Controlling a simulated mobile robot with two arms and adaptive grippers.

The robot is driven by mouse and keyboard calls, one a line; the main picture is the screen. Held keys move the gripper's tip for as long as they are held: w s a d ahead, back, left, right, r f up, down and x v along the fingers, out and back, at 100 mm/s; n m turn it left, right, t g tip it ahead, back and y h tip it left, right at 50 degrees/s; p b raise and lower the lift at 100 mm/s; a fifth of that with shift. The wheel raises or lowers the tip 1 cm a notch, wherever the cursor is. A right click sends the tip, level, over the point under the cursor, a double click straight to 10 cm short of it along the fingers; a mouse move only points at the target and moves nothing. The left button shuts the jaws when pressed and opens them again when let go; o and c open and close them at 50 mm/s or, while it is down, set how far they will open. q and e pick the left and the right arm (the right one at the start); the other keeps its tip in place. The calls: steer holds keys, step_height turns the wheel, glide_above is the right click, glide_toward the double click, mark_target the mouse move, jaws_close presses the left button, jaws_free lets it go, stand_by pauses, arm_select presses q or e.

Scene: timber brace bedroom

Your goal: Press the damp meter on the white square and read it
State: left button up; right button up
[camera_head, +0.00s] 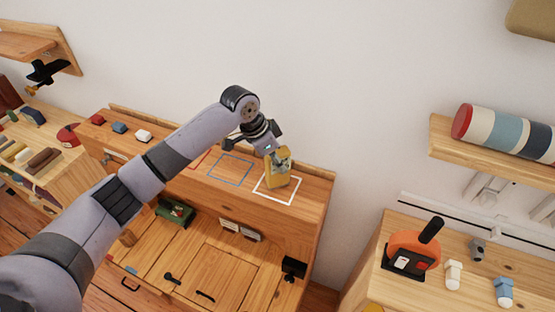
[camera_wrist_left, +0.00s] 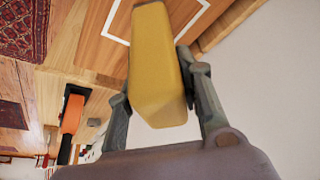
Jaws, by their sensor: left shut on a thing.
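The yellow damp meter (camera_head: 278,178) is held by my left gripper (camera_head: 271,157) at the wooden cabinet top, over the white square outline (camera_head: 272,198). In the left wrist view the yellow meter (camera_wrist_left: 157,65) sits between the two fingers, which close on its sides. Part of the white square (camera_wrist_left: 107,24) shows beside and behind it there. The meter has a pale face in the head view, but any reading is too small to make out. I cannot tell whether its end touches the surface. My right gripper is out of view.
A blue square outline (camera_head: 231,155) lies left of the white one, and a red outline (camera_head: 199,160) is partly behind my arm. Small red, blue and white blocks sit at the cabinet's left. An orange tool (camera_head: 412,249) stands on the right cabinet, below a shelf (camera_head: 490,153).

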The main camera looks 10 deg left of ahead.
mark_target(279, 151)
arm_select(q)
steer(key=shift+f, duration=0.55)
stand_by(0.9)
step_height(279, 151, up, 5)
steer(key=p, duration=0.5)
steer(key=shift+r, duration=0.15)
steer(key=shift+r+p, duration=0.75)
steer(key=shift+r, duration=0.2)
